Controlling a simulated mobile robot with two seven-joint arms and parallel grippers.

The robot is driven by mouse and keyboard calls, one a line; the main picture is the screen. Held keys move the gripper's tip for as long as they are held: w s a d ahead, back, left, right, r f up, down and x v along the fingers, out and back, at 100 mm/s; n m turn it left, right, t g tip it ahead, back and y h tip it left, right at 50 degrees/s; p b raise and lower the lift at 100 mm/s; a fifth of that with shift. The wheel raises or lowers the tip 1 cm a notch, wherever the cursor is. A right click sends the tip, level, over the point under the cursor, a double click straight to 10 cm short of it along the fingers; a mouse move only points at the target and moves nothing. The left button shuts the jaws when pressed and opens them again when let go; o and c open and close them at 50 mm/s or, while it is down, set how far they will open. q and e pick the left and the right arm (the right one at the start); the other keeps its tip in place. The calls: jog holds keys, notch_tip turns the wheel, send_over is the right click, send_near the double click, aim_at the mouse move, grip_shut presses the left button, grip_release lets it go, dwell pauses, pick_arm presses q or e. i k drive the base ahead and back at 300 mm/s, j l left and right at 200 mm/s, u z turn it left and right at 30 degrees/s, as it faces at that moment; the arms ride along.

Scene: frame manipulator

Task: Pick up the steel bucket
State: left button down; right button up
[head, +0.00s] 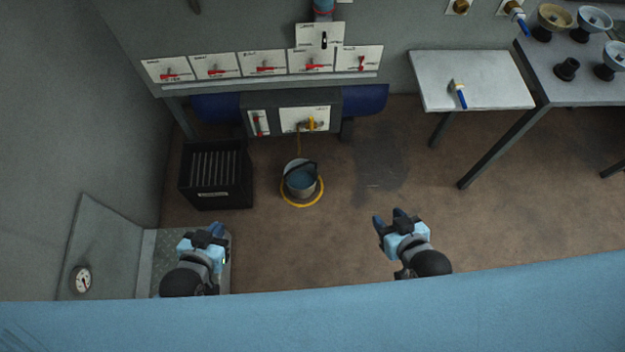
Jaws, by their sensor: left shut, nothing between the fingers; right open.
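My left gripper (216,229) is shut and empty, lower left of the bucket, over a grey metal plate. My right gripper (389,218) is open and empty, lower right of the bucket. Neither touches it.
A black slatted crate (216,204) stands left of the bucket. A panel with several red levers (265,69) is on the wall behind. A grey table (480,97) with a blue-handled tool (459,95) stands at right. The floor right of the bucket is clear.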

aim_at(299, 174)
jog(key=u, duration=0.9)
jog(key=z, duration=0.9)
jog(key=i+l, duration=0.15)
jog(key=l, duration=0.15)
jog(key=i+l, duration=0.1)
jog(key=l, duration=0.2)
jog(key=i+l, duration=0.15)
jog(key=l, duration=0.15)
jog(key=i+l+u, duration=0.1)
jog(key=l, duration=0.2)
jog(key=u, duration=0.4)
jog(key=l+u, duration=0.1)
jog(key=u, duration=0.75)
jog(key=l+u, duration=0.1)
jog(key=u, duration=0.75)
